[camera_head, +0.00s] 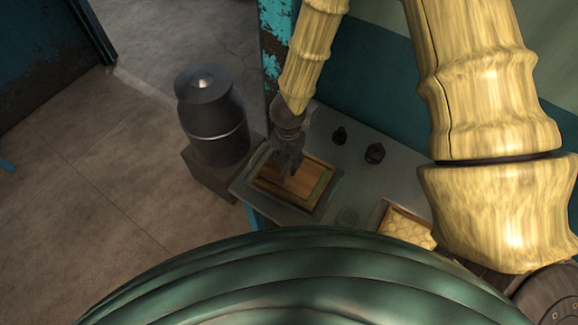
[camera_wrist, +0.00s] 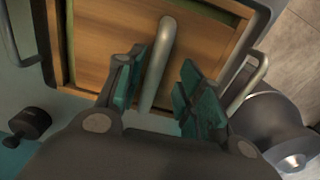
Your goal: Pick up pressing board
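The pressing board (camera_head: 302,186) is a brown wooden board lying in a grey tray (camera_head: 325,207) on the counter. In the wrist view the board (camera_wrist: 112,42) fills the top middle, with a grey bar-like handle (camera_wrist: 160,60) on it. My gripper (camera_head: 290,170) is over the board in the head view. In the wrist view my gripper (camera_wrist: 155,88) has its teal-padded fingers apart, one on each side of the handle's near end. I cannot tell whether either finger touches the handle. The arm hides part of the board in the head view.
A dark metal can (camera_head: 213,118) stands on a block left of the tray. Two small black weights (camera_head: 375,153) are on the counter to the right. A wooden box with pale contents (camera_head: 405,228) is at the front right. Tray handles (camera_wrist: 245,85) rise beside the board.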

